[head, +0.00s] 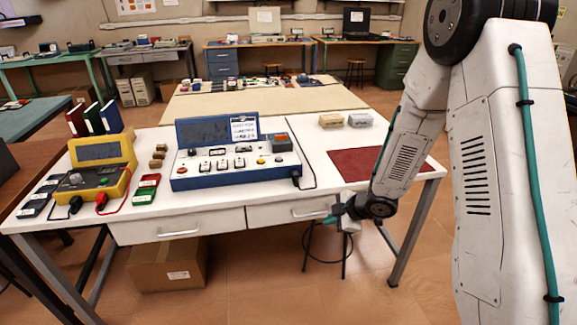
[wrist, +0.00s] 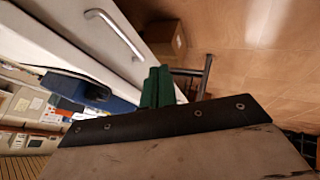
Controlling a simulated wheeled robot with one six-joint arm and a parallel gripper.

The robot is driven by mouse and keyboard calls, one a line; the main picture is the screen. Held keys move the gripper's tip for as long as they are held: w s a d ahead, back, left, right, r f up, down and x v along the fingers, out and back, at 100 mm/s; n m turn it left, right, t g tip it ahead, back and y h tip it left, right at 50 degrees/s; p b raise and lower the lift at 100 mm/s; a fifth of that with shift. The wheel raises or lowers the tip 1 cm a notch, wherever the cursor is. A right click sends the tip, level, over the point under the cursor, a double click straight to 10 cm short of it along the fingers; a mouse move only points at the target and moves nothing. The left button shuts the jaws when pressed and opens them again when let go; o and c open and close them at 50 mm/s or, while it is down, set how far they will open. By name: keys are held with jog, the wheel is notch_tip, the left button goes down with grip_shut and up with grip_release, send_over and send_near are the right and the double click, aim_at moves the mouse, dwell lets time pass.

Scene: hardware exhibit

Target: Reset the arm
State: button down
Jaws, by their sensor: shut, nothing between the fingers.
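My gripper (head: 334,213) hangs at the front edge of the white table (head: 215,222), in front of the right drawer (head: 300,210). Its teal fingers are shut and empty. In the wrist view the shut fingers (wrist: 158,88) show dark green, pointing past the table front, with a metal drawer handle (wrist: 115,33) to their left. My arm comes down from the upper right of the head view, bent at the elbow, and covers part of the table's right side.
A blue control panel (head: 233,180), a yellow meter (head: 95,182), small green and red boxes, upright binders (head: 94,119) and a dark red mat (head: 356,163) are on the table. A cardboard box (head: 167,267) sits on the floor below. The floor in front is clear.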

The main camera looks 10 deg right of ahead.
jog(key=s+d+f+m+g+h, duration=0.2)
jog(key=s+d+m+h, duration=0.15)
jog(key=d, duration=0.25)
jog(key=s+d+r+m+g+h, duration=0.3)
jog(key=s+d+r+m+h, duration=0.3)
jog(key=r, duration=0.4)
jog(key=s+a+r+m+y, duration=0.2)
jog(key=s+a+r, duration=0.3)
jog(key=s+r, duration=0.6)
jog(key=s+a+r+m+y, duration=0.2)
jog(key=s+a+r+m, duration=0.3)
jog(key=s+r, duration=0.6)
jog(key=shift+s+a+r, duration=0.15)
jog(key=shift+s+a, duration=0.4)
jog(key=shift+s, duration=0.2)
